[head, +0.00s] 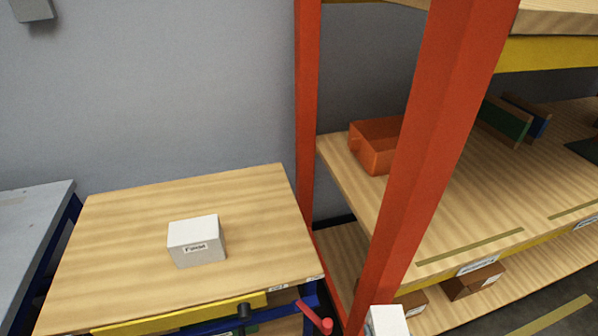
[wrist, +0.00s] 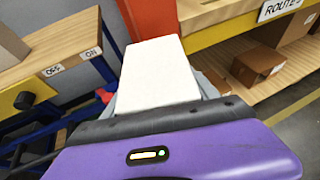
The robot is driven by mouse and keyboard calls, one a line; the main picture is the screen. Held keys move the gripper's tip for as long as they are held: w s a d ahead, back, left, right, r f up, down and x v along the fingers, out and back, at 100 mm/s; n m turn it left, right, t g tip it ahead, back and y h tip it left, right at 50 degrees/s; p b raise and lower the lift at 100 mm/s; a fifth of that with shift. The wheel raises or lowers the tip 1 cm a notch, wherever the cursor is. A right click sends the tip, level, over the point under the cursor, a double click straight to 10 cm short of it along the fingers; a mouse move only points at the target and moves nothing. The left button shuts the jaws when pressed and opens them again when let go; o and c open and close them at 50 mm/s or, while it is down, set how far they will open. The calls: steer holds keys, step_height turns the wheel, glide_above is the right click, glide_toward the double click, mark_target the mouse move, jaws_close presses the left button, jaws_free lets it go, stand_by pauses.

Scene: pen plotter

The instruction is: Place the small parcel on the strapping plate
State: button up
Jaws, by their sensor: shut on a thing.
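My gripper (wrist: 163,94) is shut on a plain white box (wrist: 160,68), which I take to be the small parcel. Grey finger edges show on both sides of it.
A red handle (head: 314,317) and a yellow bar (head: 180,314) are at the bench's front. The orange post (head: 425,150) and shelving with an orange bin (head: 372,147) stand to the right. Brown boxes (head: 473,282) lie on the lower shelf. The bench's left side is clear.

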mark_target(392, 330)
step_height(392, 330, up, 11)
steer(key=p, duration=0.9)
steer(key=shift+r+p, duration=0.1)
steer(key=shift+p, duration=0.2)
step_height(392, 330, down, 5)
steer(key=b, duration=0.5)
